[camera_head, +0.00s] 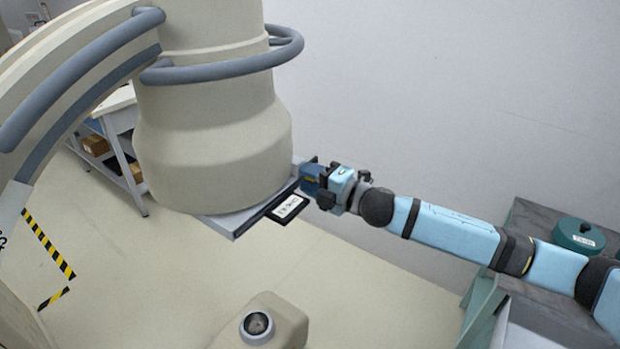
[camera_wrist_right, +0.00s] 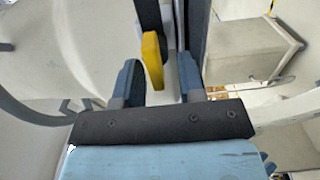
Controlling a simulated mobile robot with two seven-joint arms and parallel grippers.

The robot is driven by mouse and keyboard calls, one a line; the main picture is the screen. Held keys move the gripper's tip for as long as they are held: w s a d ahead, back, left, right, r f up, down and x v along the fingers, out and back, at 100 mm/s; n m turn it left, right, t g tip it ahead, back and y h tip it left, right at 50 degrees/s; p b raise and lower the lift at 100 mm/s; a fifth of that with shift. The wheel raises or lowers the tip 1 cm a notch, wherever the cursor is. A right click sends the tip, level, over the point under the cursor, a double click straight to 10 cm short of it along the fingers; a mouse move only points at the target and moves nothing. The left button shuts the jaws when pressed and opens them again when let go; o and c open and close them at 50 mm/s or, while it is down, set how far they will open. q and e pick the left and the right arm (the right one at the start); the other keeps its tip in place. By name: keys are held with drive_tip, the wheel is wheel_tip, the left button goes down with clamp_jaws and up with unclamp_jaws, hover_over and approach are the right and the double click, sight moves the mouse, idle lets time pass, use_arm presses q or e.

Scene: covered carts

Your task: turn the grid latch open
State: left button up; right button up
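The grid latch is a yellow lever (camera_wrist_right: 153,62) in the right wrist view, hanging below a dark rail. My right gripper (camera_wrist_right: 160,80) has its two blue fingers apart, one on each side of the lever. A small gap shows between the lever and the right finger; contact with the left finger is unclear. In the head view my right gripper (camera_head: 308,178) is at the right edge of the flat grey plate (camera_head: 238,222) under the big beige machine head (camera_head: 212,150). The latch is hidden there. My left gripper is not in view.
A black-framed white label (camera_head: 288,208) sticks out from the plate's edge. The machine's curved arm (camera_head: 75,75) with grey rails fills the left. A dark-topped cart with a teal lidded pot (camera_head: 579,234) stands at right.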

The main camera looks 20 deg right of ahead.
drive_tip(key=b+v, duration=0.3)
drive_tip(key=v, duration=1)
drive_tip(key=shift+s+d+b, duration=0.25)
drive_tip(key=shift+s+b, duration=0.05)
drive_tip(key=shift+b, duration=0.1)
